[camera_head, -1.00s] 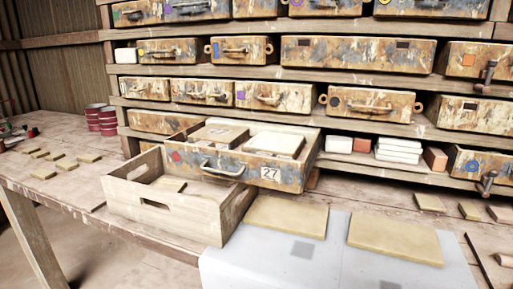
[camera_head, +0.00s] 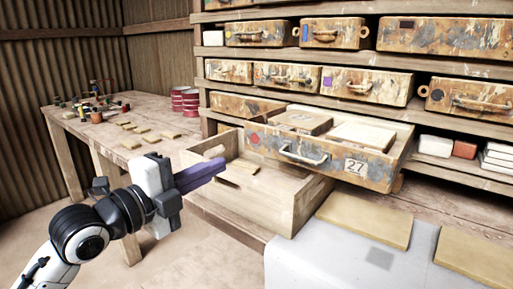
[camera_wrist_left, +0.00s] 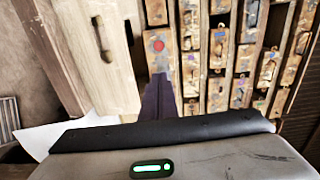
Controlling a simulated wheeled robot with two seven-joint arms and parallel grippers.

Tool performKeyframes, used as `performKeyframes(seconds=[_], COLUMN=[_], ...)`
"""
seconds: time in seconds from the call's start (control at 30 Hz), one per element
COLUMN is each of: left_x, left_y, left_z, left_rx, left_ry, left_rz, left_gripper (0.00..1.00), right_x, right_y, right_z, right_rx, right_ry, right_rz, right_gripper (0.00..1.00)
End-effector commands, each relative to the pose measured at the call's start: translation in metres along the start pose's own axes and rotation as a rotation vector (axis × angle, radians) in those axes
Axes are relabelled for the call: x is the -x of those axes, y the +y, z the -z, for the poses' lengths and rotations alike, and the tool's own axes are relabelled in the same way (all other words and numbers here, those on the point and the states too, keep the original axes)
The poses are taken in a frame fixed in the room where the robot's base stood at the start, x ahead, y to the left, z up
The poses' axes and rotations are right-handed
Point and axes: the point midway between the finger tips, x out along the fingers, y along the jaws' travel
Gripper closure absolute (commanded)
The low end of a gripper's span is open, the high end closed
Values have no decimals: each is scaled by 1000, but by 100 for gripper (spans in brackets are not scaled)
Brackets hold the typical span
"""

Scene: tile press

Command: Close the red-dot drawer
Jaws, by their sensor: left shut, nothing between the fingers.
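The red-dot drawer (camera_head: 340,166) is pulled out of the shelf, with a red dot at its left, a curved handle and a "27" label on its paint-worn front. Two boxes or blocks, one brown and one white, lie in it. In the left wrist view its front (camera_wrist_left: 159,60) and red dot show just beyond the fingertips. My left gripper (camera_head: 222,163) is shut and empty, with purple fingers pointing at the drawer's left end from the left, apparently short of it. The fingers also show in the left wrist view (camera_wrist_left: 160,85). My right gripper is out of view.
An open wooden crate (camera_head: 300,207) stands below and in front of the drawer, close under my left fingers. Other drawers (camera_head: 366,84) fill the shelves behind. Red cans (camera_head: 185,103) and several small tiles lie on the bench at left. A grey sheet with tan slabs (camera_head: 366,219) lies at right.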

Motion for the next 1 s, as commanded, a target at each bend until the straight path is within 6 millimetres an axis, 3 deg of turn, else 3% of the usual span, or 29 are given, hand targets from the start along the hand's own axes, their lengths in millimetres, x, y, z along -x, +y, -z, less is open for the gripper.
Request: performKeyframes(seconds=[0.17,0.7,1.0], left_x=[-14,-120,-139], left_y=[-7,-7,-6], left_z=[1,2,1], left_rx=[-22,-18,-20], left_ry=[6,5,3], left_rz=[6,6,5], left_gripper=[100,100,100], right_x=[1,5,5], right_y=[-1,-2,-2], right_z=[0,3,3], right_rx=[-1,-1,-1], right_ry=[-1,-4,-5], right_rz=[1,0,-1], right_gripper=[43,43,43])
